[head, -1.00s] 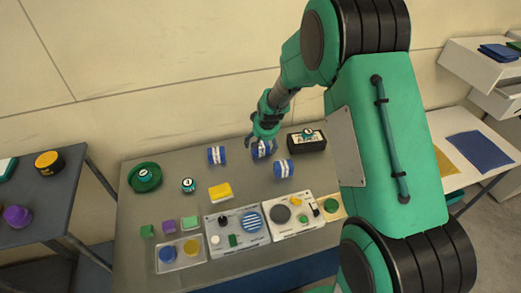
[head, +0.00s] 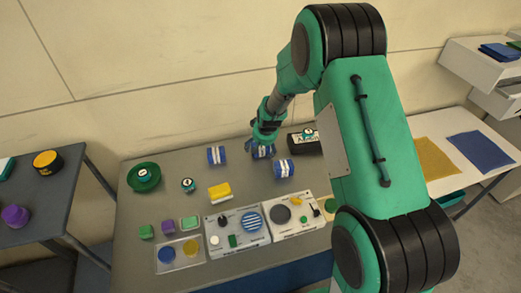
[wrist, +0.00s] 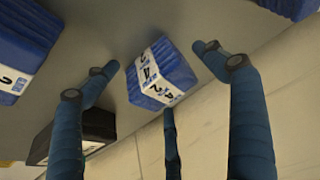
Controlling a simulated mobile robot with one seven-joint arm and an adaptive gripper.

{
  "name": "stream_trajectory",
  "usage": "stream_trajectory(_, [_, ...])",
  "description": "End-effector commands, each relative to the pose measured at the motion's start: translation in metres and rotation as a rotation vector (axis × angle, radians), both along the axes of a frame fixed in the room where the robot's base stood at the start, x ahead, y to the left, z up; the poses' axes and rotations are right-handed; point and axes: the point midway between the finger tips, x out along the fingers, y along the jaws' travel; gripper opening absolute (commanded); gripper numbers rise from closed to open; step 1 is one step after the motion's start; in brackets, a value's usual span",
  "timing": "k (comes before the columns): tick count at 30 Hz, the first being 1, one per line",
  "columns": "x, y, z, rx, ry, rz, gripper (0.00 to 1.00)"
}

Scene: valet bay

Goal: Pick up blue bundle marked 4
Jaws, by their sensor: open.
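A blue bundle with a white band (wrist: 160,75), which appears to be marked 4, lies on the grey table and shows between my fingers in the wrist view. In the head view this bundle (head: 264,153) is the middle one of three and is partly hidden by my gripper (head: 262,143). My gripper is open just above it, with its blue fingers spread on several sides. I cannot tell whether any finger touches it. Another blue bundle, seemingly marked 2, shows at the left of the wrist view (wrist: 22,62).
Blue bundles lie close by on the left (head: 216,155) and front right (head: 284,168). A black box (head: 306,142) stands close on the right. A green dish (head: 144,177), a yellow block (head: 219,192) and two control panels (head: 237,228) are on the table. The wall is behind.

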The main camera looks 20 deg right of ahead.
Motion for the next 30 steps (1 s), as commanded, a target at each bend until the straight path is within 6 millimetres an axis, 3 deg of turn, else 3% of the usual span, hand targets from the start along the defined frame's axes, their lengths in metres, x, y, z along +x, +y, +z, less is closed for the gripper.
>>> stream_trajectory(10, [-0.0002, 0.0, 0.0001, 0.0, 0.0, 0.0, 0.82])
stream_trajectory(18, [-0.0002, 0.0, 0.0, 0.0, 0.0, 0.0, 0.31])
stream_trajectory(30, [0.0002, -0.0001, 0.0061, 0.0, -0.001, 0.0, 0.3])
